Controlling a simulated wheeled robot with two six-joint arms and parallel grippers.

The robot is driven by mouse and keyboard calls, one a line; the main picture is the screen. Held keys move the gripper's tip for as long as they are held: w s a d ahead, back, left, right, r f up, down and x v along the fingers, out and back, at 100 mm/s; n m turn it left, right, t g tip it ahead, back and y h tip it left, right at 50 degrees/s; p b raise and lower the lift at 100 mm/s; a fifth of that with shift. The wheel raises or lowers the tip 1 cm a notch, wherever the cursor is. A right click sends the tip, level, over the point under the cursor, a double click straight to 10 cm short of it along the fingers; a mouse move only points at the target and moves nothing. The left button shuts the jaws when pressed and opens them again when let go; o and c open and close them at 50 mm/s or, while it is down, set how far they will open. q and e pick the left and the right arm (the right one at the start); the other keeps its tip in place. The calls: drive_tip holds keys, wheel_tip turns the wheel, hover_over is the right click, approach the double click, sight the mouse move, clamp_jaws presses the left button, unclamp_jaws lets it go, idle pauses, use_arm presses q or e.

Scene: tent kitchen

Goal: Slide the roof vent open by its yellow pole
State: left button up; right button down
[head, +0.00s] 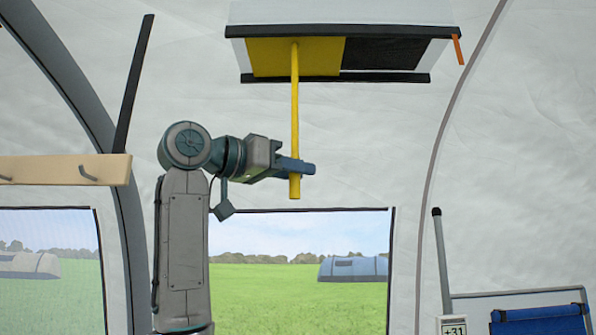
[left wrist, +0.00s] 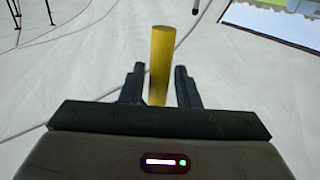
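The roof vent (head: 392,53) is at the top of the head view, a framed opening with a yellow panel (head: 262,57) on its left part and a dark area on its right part. The yellow pole (head: 295,115) hangs straight down from the yellow panel. My left gripper (head: 297,166) is at the pole's lower part, just above its free end. In the left wrist view, the pole (left wrist: 161,60) stands between the two fingers (left wrist: 159,85), with a narrow gap on each side. The fingers look open around it. My right gripper is not in view.
A wooden rail with hooks (head: 65,169) is on the left wall. A window (head: 300,262) is behind my left arm. An orange tab (head: 458,49) hangs at the vent's right end. A blue chair (head: 540,320) is at the lower right. The space right of the pole looks clear.

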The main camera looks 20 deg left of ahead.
use_arm(q)
drive_tip(key=shift+o, duration=0.6)
drive_tip(key=shift+a, duration=0.25)
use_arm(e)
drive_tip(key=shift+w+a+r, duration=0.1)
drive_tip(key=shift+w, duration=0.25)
use_arm(q)
drive_tip(key=shift+s, duration=0.1)
